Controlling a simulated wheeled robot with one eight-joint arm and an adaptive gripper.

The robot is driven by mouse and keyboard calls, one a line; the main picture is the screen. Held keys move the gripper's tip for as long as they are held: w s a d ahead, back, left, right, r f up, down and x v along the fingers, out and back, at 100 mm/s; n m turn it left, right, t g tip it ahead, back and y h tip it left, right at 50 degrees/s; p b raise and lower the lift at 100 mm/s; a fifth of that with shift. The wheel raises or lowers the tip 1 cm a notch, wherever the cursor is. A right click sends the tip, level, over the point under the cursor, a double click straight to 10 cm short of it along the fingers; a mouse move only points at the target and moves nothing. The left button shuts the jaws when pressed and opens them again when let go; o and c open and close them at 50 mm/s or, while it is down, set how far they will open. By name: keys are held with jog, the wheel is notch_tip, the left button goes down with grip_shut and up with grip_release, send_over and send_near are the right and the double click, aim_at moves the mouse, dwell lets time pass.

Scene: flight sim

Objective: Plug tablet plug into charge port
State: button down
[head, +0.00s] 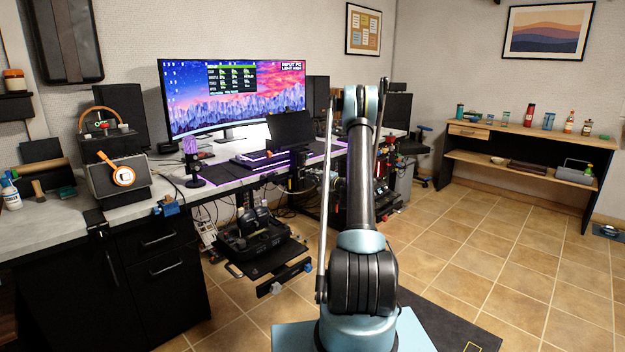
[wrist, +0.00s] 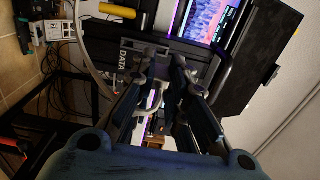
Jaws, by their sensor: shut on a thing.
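My gripper (wrist: 164,66) shows in the wrist view, with its two dark fingers close together in front of a dark panel marked DATA (wrist: 122,56). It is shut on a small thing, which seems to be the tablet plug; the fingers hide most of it. A pale cable (wrist: 84,50) curves down from the top towards the left finger. In the head view my arm hides the gripper, and a dark tablet-like screen (head: 290,131) stands at the right of the desk. I cannot make out the charge port in either view.
The desk (head: 60,225) carries a wide lit monitor (head: 235,95), a microphone (head: 192,165) and a lit keyboard (head: 262,158). A wooden shelf unit (head: 520,145) stands at the back right. The tiled floor (head: 500,255) on the right is clear.

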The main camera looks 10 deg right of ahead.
jog(key=shift+x, duration=2.45)
jog(key=shift+w+a, duration=0.35)
jog(key=shift+w, duration=0.05)
dwell(0.6)
jog(key=shift+s+d, duration=0.15)
jog(key=shift+s, duration=0.1)
jog(key=shift+v, duration=1.6)
jog(key=shift+x, duration=1.35)
jog(key=shift+w, duration=0.15)
dwell(1.2)
